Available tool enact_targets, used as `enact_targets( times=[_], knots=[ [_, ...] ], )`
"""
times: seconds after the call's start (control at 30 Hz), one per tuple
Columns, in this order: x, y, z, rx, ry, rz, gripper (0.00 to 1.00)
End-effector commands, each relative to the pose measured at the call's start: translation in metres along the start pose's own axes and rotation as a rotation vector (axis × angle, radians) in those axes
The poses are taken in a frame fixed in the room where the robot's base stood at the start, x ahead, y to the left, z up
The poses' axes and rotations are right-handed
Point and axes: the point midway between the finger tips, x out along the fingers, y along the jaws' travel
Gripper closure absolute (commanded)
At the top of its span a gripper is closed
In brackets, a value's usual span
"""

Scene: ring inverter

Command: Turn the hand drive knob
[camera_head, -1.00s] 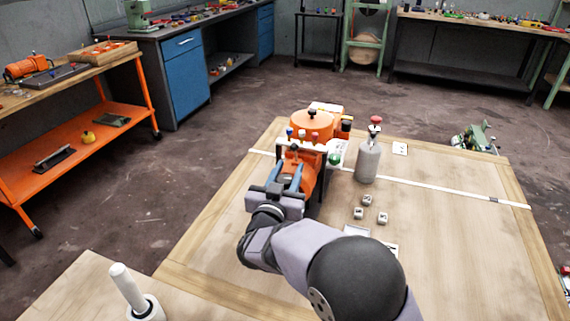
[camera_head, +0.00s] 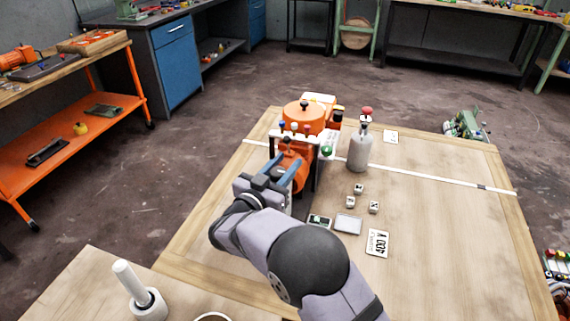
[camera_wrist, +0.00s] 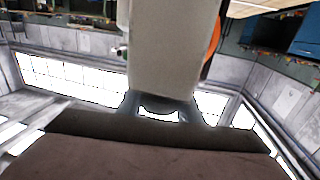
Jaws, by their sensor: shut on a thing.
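The orange machine (camera_head: 305,117) stands near the far left corner of the wooden table, with a row of small coloured knobs on its front plate. My gripper (camera_head: 281,165) is at its near side, with blue fingers around a part at the front of the machine. The gripper is shut on that part, which appears to be the hand drive knob; the knob itself is mostly hidden by the fingers. In the wrist view a large grey block fills the upper middle, and the grip is not clear there.
A grey bottle (camera_head: 359,152) with a red top stands right of the machine. Several small blocks (camera_head: 359,188), a small tray (camera_head: 348,224) and a label card (camera_head: 377,243) lie right of my arm. The table's right side is clear.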

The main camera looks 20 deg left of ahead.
Motion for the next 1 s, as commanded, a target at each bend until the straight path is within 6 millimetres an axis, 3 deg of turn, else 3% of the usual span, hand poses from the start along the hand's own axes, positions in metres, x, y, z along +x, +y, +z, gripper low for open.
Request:
enact_targets(
  times=[0.03,0.1,0.47,1.0],
  knots=[
    [0.001,-0.001,-0.006,0.006,0.01,-0.001,0.6],
    [0.001,-0.001,-0.006,0.006,0.009,0.0,0.49],
    [-0.003,-0.001,-0.002,0.003,0.004,-0.002,0.49],
    [-0.065,-0.001,-0.003,0.005,0.006,-0.002,0.49]
  ],
)
